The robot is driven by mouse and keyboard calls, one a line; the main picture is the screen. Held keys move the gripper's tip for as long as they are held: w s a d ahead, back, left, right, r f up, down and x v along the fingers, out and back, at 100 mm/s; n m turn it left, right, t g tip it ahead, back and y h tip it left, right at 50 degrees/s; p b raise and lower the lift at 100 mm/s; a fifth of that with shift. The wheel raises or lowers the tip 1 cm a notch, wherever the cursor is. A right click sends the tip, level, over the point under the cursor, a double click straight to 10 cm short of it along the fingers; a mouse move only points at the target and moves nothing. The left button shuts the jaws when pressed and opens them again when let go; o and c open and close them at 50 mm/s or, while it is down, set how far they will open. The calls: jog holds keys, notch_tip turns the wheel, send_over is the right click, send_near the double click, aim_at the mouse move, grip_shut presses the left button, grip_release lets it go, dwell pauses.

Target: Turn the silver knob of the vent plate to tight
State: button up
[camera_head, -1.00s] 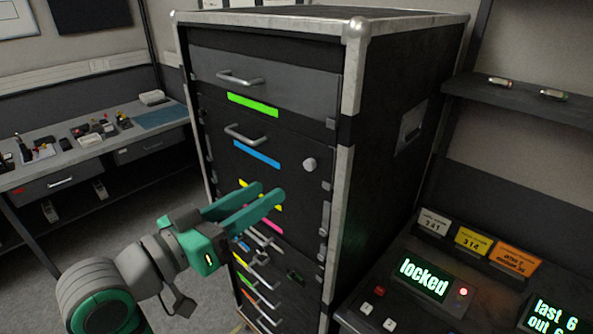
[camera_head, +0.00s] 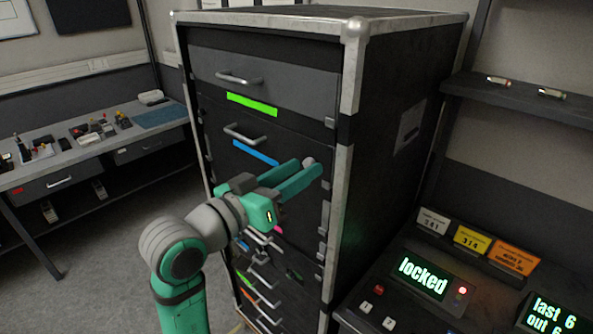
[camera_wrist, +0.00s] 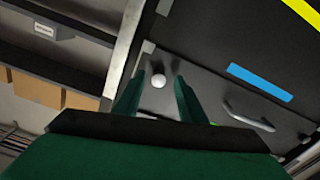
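The silver knob (camera_head: 309,160) is a small round pale knob near the right edge of a dark panel (camera_head: 222,152) on the black cabinet's front. In the head view my fingers partly cover the knob. In the wrist view the whole knob (camera_wrist: 158,81) shows between the fingertips, with a gap on each side. My gripper (camera_head: 310,167) is open and empty, its green fingers pointing at the panel. I cannot tell how far the tips are from the panel, nor the knob's turn setting.
The cabinet has a grey drawer (camera_head: 265,80) above and several narrow drawers with handles below. A console with a "locked" display (camera_head: 423,277) stands at the right under a shelf (camera_head: 530,101). A workbench (camera_head: 85,150) with small items is at the left.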

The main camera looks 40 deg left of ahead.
jog(key=shift+w, duration=0.1)
grip_shut()
jog(key=shift+a, duration=0.2)
jog(key=m, duration=1)
jog(key=shift+d, duration=0.15)
jog(key=shift+a+m, duration=0.2)
jog(key=shift+m, duration=0.8)
jog(key=shift+d+r+m, duration=0.1)
jog(key=shift+m, duration=2.9)
